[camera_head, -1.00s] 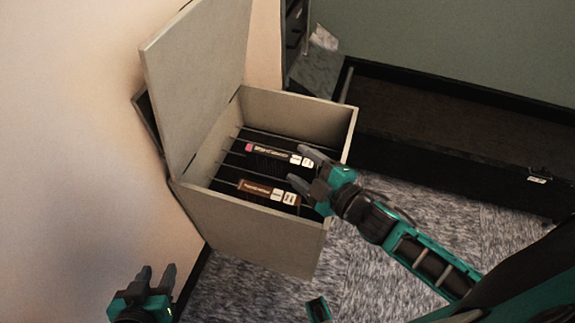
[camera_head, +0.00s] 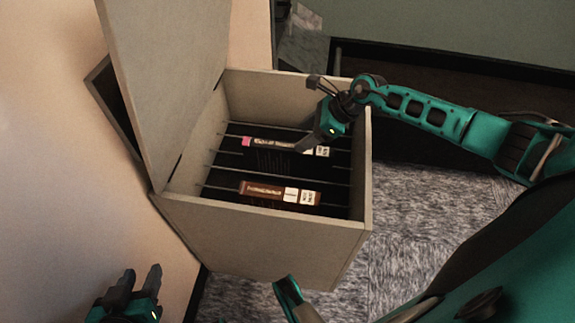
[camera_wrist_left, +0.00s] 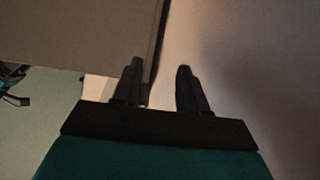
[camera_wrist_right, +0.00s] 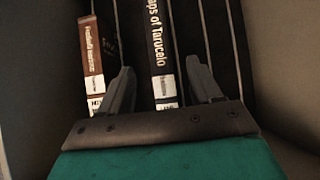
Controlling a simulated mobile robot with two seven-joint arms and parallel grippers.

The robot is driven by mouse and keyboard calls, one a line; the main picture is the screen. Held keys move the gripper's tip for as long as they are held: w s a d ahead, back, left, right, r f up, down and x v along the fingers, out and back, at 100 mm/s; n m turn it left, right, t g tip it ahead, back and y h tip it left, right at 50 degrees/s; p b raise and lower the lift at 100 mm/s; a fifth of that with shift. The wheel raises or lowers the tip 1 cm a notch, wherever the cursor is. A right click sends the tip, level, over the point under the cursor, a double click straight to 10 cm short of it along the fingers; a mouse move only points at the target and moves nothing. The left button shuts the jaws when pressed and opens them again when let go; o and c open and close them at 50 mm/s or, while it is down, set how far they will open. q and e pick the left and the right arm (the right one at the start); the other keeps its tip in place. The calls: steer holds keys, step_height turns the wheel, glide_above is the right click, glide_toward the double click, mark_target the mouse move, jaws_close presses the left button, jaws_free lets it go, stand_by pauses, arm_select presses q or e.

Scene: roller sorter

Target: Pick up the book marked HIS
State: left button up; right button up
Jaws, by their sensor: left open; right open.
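Two books stand spine-up in the open bin (camera_head: 260,225). The brown book (camera_head: 265,190) is at the front and also shows at the left of the right wrist view (camera_wrist_right: 92,60). The black book (camera_head: 272,144) with a pink end is behind it; in the right wrist view (camera_wrist_right: 158,45) its spine reads "aps of Tarucelo". Their small white labels are too small to read surely. My right gripper (camera_head: 308,115) is open and empty above the right end of the black book, which shows between its fingers. My left gripper (camera_head: 141,270) is open and empty, outside the bin.
The bin's lid (camera_head: 165,85) stands raised at the left. The bin's right wall (camera_head: 366,170) is close to my right arm. Patterned carpet (camera_head: 410,215) is clear to the right.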

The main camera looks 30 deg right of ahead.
mark_target(289, 145)
steer(key=b+x, duration=0.2)
steer(key=x, duration=0.5)
steer(key=shift+a+f, duration=0.15)
steer(key=shift+f, duration=0.1)
steer(key=shift+c, duration=0.3)
jaws_close()
stand_by(0.8)
steer(key=shift+w+r, duration=0.1)
steer(key=shift+r, duration=0.05)
